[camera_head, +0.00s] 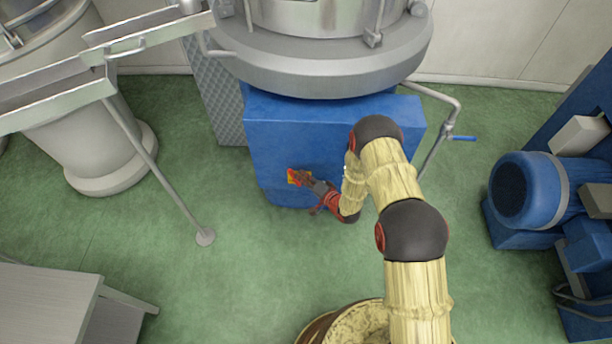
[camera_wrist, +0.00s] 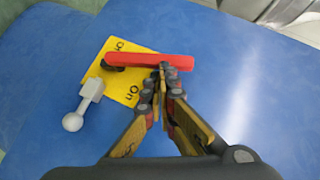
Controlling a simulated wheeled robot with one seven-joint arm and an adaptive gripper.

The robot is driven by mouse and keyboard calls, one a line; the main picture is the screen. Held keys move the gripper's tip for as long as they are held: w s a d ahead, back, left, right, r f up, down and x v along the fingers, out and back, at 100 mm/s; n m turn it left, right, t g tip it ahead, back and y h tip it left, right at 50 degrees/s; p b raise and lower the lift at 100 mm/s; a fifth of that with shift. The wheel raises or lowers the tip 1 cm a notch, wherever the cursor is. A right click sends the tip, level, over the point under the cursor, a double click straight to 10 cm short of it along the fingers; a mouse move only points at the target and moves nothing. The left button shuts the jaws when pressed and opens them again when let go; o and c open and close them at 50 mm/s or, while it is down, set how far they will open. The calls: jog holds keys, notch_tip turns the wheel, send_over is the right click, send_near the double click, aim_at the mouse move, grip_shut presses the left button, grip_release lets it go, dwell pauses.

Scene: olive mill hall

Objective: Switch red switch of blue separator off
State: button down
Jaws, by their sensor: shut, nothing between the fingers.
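The blue separator base (camera_head: 285,135) stands in the middle of the head view under a round metal vessel. A yellow plate (camera_wrist: 125,88) with dark lettering is on its blue face; one word reads "On". The red switch (camera_wrist: 130,60) is a long bar across the upper part of the plate, slightly tilted, with one end reaching past the plate to the right. My gripper (camera_wrist: 165,70) is shut and empty, its fingertips at the right part of the red bar; I cannot tell whether they touch. In the head view my gripper (camera_head: 308,181) is beside the plate, partly covering it.
A white lever with a ball end (camera_wrist: 80,108) sticks out left of the plate. A blue motor (camera_head: 525,190) stands at right, a metal chute support (camera_head: 150,165) at left. Green floor between is clear.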

jog(key=shift+a+r+n+g+h+p, duration=0.15)
jog(key=shift+a+n+h, duration=0.25)
jog(key=shift+a+h, duration=0.15)
jog(key=shift+a+r+n+g+h+p, duration=0.1)
jog(key=shift+a+n+g+h+p, duration=0.05)
jog(key=shift+a+n+h, duration=0.4)
jog(key=a+f+n+g+h+b, duration=0.1)
jog(key=a+f+n+h+b, duration=0.2)
jog(key=a+h, duration=0.2)
jog(key=shift+w+a+f, duration=0.15)
jog(key=shift+a+f, duration=0.25)
jog(key=shift+a, duration=0.05)
